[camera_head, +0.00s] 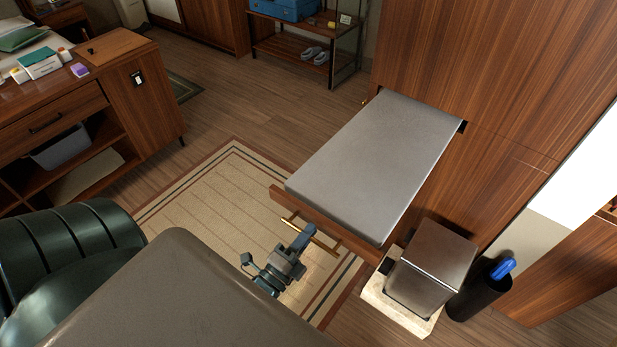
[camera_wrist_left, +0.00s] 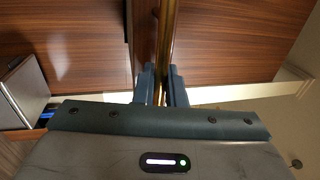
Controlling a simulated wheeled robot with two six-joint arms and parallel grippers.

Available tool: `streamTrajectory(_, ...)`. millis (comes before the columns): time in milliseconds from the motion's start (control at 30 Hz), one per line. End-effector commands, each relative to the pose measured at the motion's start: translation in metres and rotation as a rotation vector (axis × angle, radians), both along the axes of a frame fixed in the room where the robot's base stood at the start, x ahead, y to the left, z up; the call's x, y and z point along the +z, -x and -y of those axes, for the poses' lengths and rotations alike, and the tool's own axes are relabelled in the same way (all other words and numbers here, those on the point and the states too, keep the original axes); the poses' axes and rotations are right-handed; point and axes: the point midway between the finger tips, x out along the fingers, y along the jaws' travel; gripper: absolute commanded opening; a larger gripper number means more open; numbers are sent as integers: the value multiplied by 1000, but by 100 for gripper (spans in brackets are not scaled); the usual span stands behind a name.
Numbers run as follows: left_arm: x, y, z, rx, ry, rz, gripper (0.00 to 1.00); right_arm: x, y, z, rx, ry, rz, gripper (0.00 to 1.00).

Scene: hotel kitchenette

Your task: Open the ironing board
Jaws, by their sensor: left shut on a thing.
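The ironing board (camera_head: 375,155) is a flat grey padded board that sticks out level from an opening in the wooden cabinet wall (camera_head: 470,70). A wooden front panel (camera_head: 330,222) with a long brass handle (camera_head: 326,243) is at its near end. My left gripper (camera_head: 303,236) is shut on the brass handle, near its middle. In the left wrist view the two fingers (camera_wrist_left: 161,84) are on either side of the brass bar (camera_wrist_left: 168,35), with wood behind. My right gripper does not show.
A metal bin (camera_head: 432,270) on a pale base and a black holder (camera_head: 478,290) with a blue item stand right of the board. A striped rug (camera_head: 215,190) lies on the floor left of it. A wooden desk (camera_head: 75,100) stands at left, a shoe rack (camera_head: 300,50) at the back.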

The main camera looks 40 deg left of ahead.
Motion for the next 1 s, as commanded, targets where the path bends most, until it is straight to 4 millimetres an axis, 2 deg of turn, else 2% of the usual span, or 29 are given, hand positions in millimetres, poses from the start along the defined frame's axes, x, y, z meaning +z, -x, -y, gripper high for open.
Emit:
streamTrajectory(33,-4,3,0,0,0,-10,0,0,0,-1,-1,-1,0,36)
streamTrajectory(67,-4,3,0,0,0,-10,16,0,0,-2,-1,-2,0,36)
streamTrajectory(100,-4,3,0,0,0,-10,24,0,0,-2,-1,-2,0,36)
streamTrajectory(133,-4,2,0,0,0,-10,25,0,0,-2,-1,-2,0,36)
streamTrajectory(400,-3,2,0,0,0,-6,25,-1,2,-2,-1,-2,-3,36)
streamTrajectory(533,-7,12,0,0,1,-7,25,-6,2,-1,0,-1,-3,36)
streamTrajectory(1000,-25,93,-3,0,0,-7,25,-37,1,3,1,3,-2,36)
